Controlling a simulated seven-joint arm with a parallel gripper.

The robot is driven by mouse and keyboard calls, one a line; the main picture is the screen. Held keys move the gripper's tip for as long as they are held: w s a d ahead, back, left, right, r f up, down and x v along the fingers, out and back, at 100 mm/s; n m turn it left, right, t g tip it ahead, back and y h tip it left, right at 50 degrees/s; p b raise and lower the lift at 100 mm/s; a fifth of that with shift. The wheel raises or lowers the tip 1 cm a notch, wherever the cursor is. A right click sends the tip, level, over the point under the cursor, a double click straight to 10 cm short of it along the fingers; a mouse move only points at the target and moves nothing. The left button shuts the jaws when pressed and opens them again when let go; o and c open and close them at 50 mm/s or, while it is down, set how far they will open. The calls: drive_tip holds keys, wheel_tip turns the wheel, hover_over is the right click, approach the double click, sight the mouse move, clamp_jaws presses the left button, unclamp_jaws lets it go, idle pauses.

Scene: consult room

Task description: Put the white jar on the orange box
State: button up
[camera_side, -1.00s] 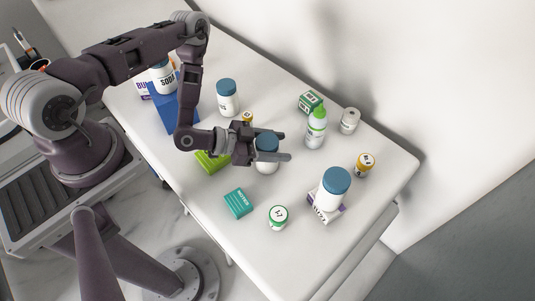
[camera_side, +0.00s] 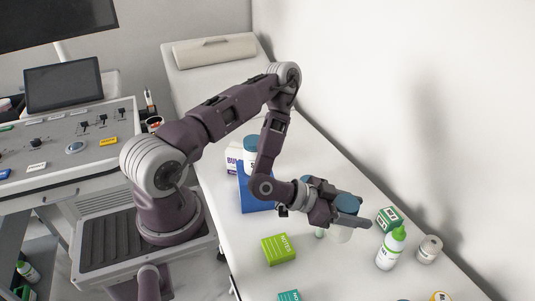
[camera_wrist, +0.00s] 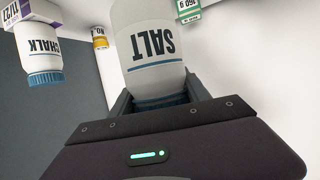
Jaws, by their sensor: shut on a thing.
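My gripper (camera_side: 350,211) is shut on a white jar (camera_side: 340,235) with a blue lid, held upright above the table. In the wrist view the jar (camera_wrist: 155,50) is labelled SALT and sits between the fingers of my gripper (camera_wrist: 158,98). Another white jar with a blue lid, labelled CHALK (camera_wrist: 38,52), shows at the left of the wrist view, on a white and purple box (camera_wrist: 35,12). A further white jar with a blue lid (camera_side: 250,158) stands on a blue box (camera_side: 256,197) behind my arm.
A lime green box (camera_side: 279,249) lies in front of my gripper. A green-lidded bottle (camera_side: 390,250), a green and white box (camera_side: 389,219) and a small white jar (camera_side: 429,249) stand to the right.

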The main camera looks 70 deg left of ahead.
drive_tip(key=w+a+n+y, duration=0.5)
drive_tip(key=w+a+y, duration=0.1)
drive_tip(key=a, duration=0.5)
drive_tip(key=w+a+n+y, duration=0.5)
drive_tip(key=w+a+y, duration=0.15)
drive_tip(key=a, duration=0.45)
drive_tip(key=w+a+r+n+g+y, duration=0.55)
drive_tip(key=w+r+n+g, duration=0.2)
drive_tip(key=r, duration=0.55)
drive_tip(key=s+a+f+n+g, duration=0.3)
drive_tip(key=s+a+f, duration=0.1)
drive_tip(key=s+a, duration=0.6)
drive_tip(key=s+a+f+n+g, duration=0.2)
drive_tip(key=s+a+f+g, duration=0.1)
drive_tip(key=s+a, duration=0.65)
drive_tip(key=s+a+f+n+g, duration=0.2)
drive_tip(key=s+a+f+n, duration=0.15)
drive_tip(key=s+a, duration=0.6)
drive_tip(key=w+a+f, duration=0.1)
drive_tip(key=a+f, duration=0.2)
drive_tip(key=f, duration=0.7)
drive_tip(key=shift+w+a+f+m+g, duration=0.15)
drive_tip(key=shift+w+a+m+g, duration=0.05)
drive_tip(key=shift+w+m+g, duration=0.2)
